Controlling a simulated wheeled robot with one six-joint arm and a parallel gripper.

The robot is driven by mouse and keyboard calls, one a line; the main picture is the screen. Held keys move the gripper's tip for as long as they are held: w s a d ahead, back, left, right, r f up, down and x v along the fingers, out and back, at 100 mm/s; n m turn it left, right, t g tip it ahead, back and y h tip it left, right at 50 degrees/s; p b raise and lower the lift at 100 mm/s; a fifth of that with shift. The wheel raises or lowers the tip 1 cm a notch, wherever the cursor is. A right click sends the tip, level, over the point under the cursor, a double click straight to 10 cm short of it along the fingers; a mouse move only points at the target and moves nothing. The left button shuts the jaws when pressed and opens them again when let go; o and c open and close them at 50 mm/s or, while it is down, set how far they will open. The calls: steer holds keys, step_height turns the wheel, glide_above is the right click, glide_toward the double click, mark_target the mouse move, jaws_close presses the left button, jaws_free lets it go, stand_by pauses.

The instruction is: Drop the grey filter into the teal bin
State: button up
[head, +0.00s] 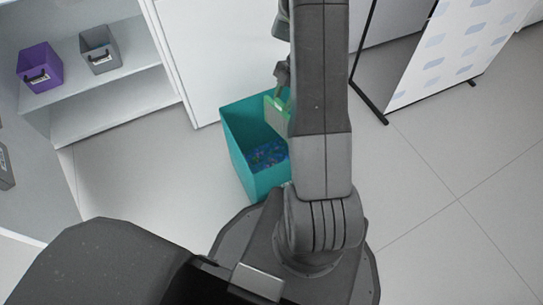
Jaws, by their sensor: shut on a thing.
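The teal bin (235,150) stands open on the floor, left of my arm, with small blue bits at its bottom. My gripper (283,92) is above the far right part of the bin, partly hidden by my arm. It is shut on a flat, pale green-grey piece (272,108) with a brighter green edge, held at about the bin's far rim in the picture. My arm hides the piece's right side, and I cannot tell whether it is the grey filter. No other grey filter shows.
A white shelf (110,108) at upper left holds a purple bin (40,68) and a grey bin (100,50). A white cabinet front (215,60) stands behind the teal bin. A patterned panel on a black stand (445,55) is at upper right. The tiled floor at right is clear.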

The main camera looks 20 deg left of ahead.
steer(key=o, duration=1.1)
steer(key=p+v, duration=0.4)
steer(key=v, duration=0.9)
steer(key=shift+w+d+r, duration=0.1)
steer(key=shift+w+r, duration=0.1)
steer(key=shift+r, duration=0.15)
steer(key=x, duration=0.3)
steer(key=b+x, duration=0.1)
steer(key=x, duration=0.3)
steer(key=b+x, duration=0.1)
steer(key=x, duration=0.3)
steer(key=shift+s+a, duration=0.3)
steer(key=shift+s, duration=0.15)
steer(key=shift+r, duration=0.75)
